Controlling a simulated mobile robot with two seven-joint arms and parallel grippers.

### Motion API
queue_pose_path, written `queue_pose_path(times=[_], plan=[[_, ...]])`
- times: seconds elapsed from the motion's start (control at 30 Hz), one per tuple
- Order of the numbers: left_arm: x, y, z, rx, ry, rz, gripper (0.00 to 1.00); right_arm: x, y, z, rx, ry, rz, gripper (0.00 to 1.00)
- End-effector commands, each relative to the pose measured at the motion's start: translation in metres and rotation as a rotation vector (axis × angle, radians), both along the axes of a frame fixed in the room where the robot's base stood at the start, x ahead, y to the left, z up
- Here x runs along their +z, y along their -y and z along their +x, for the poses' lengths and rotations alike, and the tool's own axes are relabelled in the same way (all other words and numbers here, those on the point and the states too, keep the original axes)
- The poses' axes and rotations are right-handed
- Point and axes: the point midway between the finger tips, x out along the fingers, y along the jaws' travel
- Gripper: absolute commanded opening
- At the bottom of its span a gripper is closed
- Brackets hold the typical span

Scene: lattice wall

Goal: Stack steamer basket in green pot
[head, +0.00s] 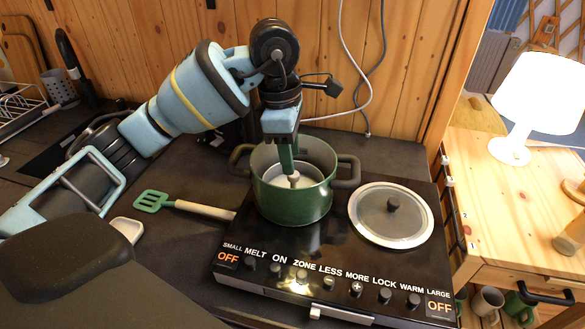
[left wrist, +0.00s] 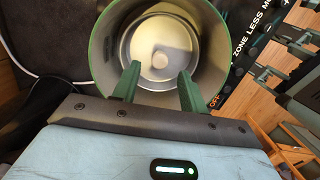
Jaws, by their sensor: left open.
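The green pot (head: 292,203) stands on the left side of the black cooktop, and its round mouth also shows in the left wrist view (left wrist: 211,55). The pale grey steamer basket (head: 313,172) is inside the pot, down in its mouth; in the left wrist view the basket (left wrist: 148,38) looks round and roughly centred, with a small knob in the middle. My left gripper (head: 291,173) points down into the pot's mouth over the basket. In the left wrist view its green fingers (left wrist: 160,70) are apart, with nothing held between them. My right gripper is not in view.
A lid with a dark knob (head: 391,222) lies on the cooktop (head: 285,259) right of the pot. A green slotted spatula (head: 183,206) lies left of the pot. A lamp (head: 530,100) stands on the wooden cabinet at right. The wooden wall is close behind.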

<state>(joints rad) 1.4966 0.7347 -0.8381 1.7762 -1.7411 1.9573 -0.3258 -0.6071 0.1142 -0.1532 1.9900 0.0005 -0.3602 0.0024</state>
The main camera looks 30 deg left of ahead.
Motion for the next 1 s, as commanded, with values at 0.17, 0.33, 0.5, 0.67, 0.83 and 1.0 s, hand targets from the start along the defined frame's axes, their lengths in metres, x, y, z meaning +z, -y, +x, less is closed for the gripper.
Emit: queue_pose_path(times=[0.17,0.33,0.5,0.67,0.83,1.0], plan=[[0.036,-0.004,-0.001,0.000,0.003,0.000,0.43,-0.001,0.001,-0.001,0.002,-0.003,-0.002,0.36],[0.058,-0.006,-0.002,0.000,0.003,0.000,0.43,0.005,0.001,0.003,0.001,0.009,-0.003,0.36],[0.065,-0.007,-0.003,0.000,0.000,0.000,0.43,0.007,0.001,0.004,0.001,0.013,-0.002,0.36],[0.065,-0.007,-0.003,0.000,-0.001,0.000,0.43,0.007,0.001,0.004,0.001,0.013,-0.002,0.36],[0.064,-0.007,-0.003,0.000,-0.002,-0.001,0.43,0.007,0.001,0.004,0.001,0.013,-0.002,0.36],[0.064,-0.007,-0.003,0.000,-0.002,-0.001,0.43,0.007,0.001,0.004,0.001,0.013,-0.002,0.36]])
